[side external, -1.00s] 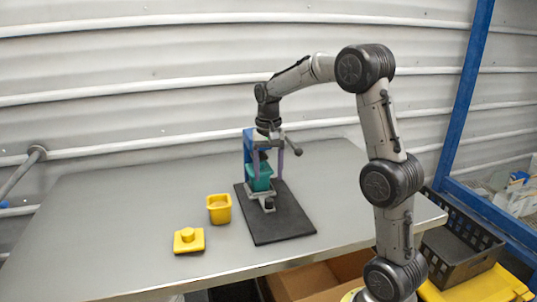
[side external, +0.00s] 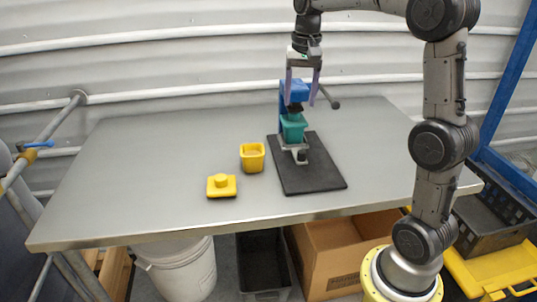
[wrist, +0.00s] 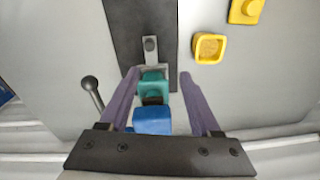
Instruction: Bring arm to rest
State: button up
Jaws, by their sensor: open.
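My gripper (side external: 302,88) is open and empty, with its purple fingers above the blue top of the hopper press (side external: 298,91). In the wrist view my gripper (wrist: 163,105) has its fingers apart on either side of the blue block (wrist: 153,121). A teal cup (side external: 293,128) sits in the press under the blue part. The press stands on a black mat (side external: 318,175). A lever with a round knob (wrist: 88,83) sticks out from the press.
A yellow cup with tan contents (side external: 252,156) and a yellow lid-like piece with a knob (side external: 221,186) stand left of the mat. The left half of the grey table (side external: 130,180) is clear. A corrugated wall (side external: 180,60) runs behind the table.

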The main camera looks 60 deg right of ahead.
jog(key=s+a+r+n+t, duration=0.3)
jog(key=s+a+r+n, duration=0.1)
jog(key=s+a, duration=0.8)
jog(key=s+a+f+n+t, duration=0.1)
jog(key=s+a+f+n, duration=0.3)
jog(key=s+f+n, duration=0.2)
notch_tip(320, 180, down, 2)
jog(key=shift+s+a+f+n+t, duration=0.25)
jog(key=shift+s+n+t, duration=0.15)
jog(key=shift+s, duration=0.7)
